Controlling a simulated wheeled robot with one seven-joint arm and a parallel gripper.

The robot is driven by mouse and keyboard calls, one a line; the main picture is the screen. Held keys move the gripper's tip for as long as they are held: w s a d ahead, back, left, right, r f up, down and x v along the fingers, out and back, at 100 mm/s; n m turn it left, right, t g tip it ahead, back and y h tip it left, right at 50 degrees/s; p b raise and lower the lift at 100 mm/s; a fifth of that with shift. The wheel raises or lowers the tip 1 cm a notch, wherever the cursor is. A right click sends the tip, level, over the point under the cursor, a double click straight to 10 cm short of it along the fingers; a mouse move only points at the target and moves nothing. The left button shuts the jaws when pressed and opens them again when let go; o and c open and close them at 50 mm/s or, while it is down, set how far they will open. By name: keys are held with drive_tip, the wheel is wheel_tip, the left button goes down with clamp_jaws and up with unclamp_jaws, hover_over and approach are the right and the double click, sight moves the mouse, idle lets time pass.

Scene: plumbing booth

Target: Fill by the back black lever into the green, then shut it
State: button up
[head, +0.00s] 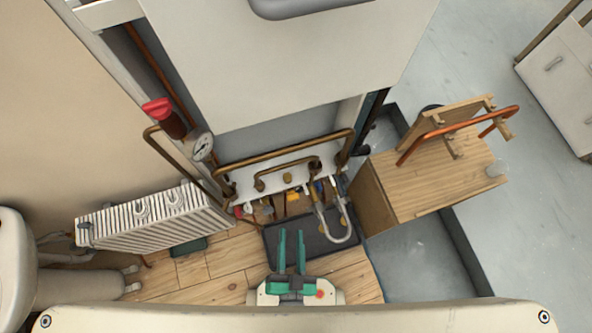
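The round white pressure gauge (201,147) is beside the red-capped vessel (167,117) at the upper left of the pipework. Its needle and any green band are too small to read. The filling hose (341,238) loops in a grey U below the white manifold plate (268,185). Small valves crowd under the plate near the hose; I cannot make out which part is the back black lever. My gripper (291,234) is at the bottom centre, over the dark tray, left of the hose. Its two teal fingers are apart with nothing visible between them.
Copper pipes (290,147) run across the plate. A white radiator (155,217) stands left. A wooden box (430,185) with a copper pipe on its rack stands right. The dark tray (275,243) lies on the wooden floor below the valves. A white boiler casing (280,65) overhangs above.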

drive_tip(key=w+a+f+m+t, duration=0.15)
drive_tip(key=f+m, duration=0.25)
drive_tip(key=f, duration=0.5)
drive_tip(key=w+f+m+g, duration=0.1)
drive_tip(key=w+f+m, duration=0.25)
drive_tip(key=f, duration=0.65)
drive_tip(key=m+t+h, duration=0.1)
drive_tip(key=m+h, duration=0.2)
drive_tip(key=m, duration=0.5)
approach(302, 189)
drive_tip(key=w, duration=0.5)
drive_tip(key=w+f, duration=0.1)
drive_tip(key=w, duration=0.1)
drive_tip(key=shift+w+a, duration=0.2)
drive_tip(key=shift+a, duration=0.15)
clamp_jaws()
